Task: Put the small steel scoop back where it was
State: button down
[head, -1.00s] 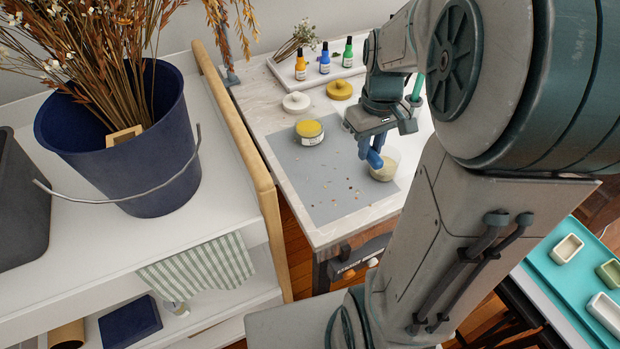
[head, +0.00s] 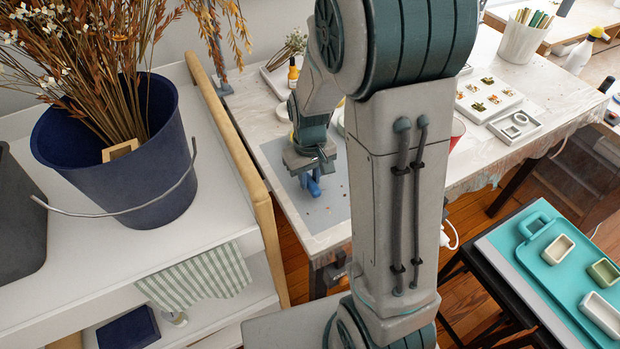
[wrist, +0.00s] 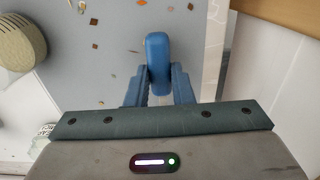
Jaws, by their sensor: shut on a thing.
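My gripper (head: 312,182) is over the grey mat (head: 328,208) on the marble-topped table in the head view. Its blue fingers (wrist: 160,92) are shut on a bright blue, rounded handle-like piece (wrist: 158,55), seen in the wrist view. It is probably the scoop's handle. No steel part or scoop bowl shows in either view, so how the far end lies is hidden. I cannot tell the height above the mat.
Small coloured chips (wrist: 94,47) lie scattered on the mat. A ribbed beige-green object (wrist: 20,42) stands left in the wrist view. The shelf with a wooden rail (head: 240,165) and blue bucket (head: 125,170) borders the table. My arm hides the table's middle.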

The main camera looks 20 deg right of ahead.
aim_at(310, 180)
jog(key=shift+f, duration=0.7)
jog(key=shift+f, duration=0.2)
jog(key=c, duration=1.3)
grip_release()
jog(key=shift+o, duration=0.2)
notch_tip(310, 180, up, 12)
jog(key=s+r+m+t, duration=0.1)
jog(key=s+r, duration=0.1)
jog(key=s, duration=0.5)
jog(key=s+r+m+t, duration=0.1)
jog(key=s+r+t, duration=0.1)
jog(key=s, duration=0.5)
jog(key=shift+r, duration=0.5)
